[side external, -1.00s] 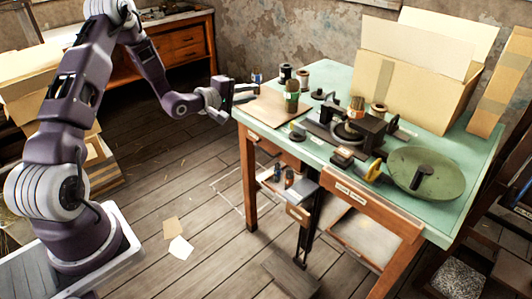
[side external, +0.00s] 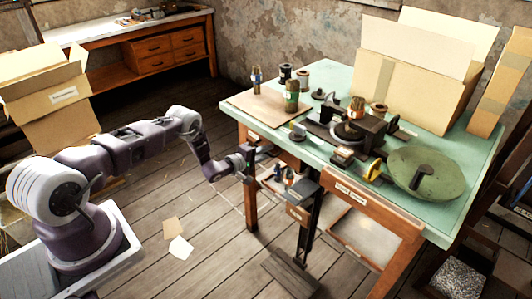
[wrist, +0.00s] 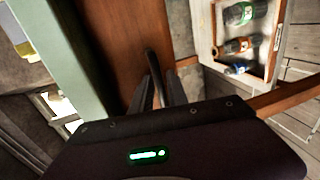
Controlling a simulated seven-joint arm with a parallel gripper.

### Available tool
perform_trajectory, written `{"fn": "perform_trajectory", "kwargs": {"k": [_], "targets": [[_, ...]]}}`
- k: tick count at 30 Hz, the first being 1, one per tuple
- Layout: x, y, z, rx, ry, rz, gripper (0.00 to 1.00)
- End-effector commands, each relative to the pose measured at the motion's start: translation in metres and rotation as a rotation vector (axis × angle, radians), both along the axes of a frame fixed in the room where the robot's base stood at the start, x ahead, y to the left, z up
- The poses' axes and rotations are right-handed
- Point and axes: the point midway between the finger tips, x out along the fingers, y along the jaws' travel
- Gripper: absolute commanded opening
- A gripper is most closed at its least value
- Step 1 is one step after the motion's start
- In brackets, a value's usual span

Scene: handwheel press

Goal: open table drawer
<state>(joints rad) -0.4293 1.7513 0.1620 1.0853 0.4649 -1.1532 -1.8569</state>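The table (side external: 340,80) has a green top and a brown wooden front. The front carries a small pale label at its left end and a larger label (side external: 350,192) on the right panel. No gap shows above either panel. My gripper (side external: 254,158) is just below the tabletop edge, at the left end of the front near the left leg. In the wrist view, a dark bar handle (wrist: 152,64) stands out from the brown panel (wrist: 120,40). My gripper's fingers (wrist: 160,92) are apart, with the bar's near end between them. Contact cannot be told.
A small tray with several bottles (wrist: 240,42) lies under the table, right of the handle in the wrist view. A green pan (side external: 427,173), a press (side external: 365,130) and cardboard boxes (side external: 405,85) stand on the tabletop.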

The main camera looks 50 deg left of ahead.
Motion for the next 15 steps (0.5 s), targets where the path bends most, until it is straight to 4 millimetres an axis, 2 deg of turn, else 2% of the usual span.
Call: {"fn": "perform_trajectory", "kwargs": {"k": [6, 9, 15], "targets": [[0.0004, 0.0002, -0.0001, 0.000, 0.000, 0.000, 0.18], [0.0003, 0.0003, 0.0000, 0.000, 0.000, 0.000, 0.00], [0.0002, 0.0003, 0.0002, 0.000, 0.000, 0.000, 0.00]]}}
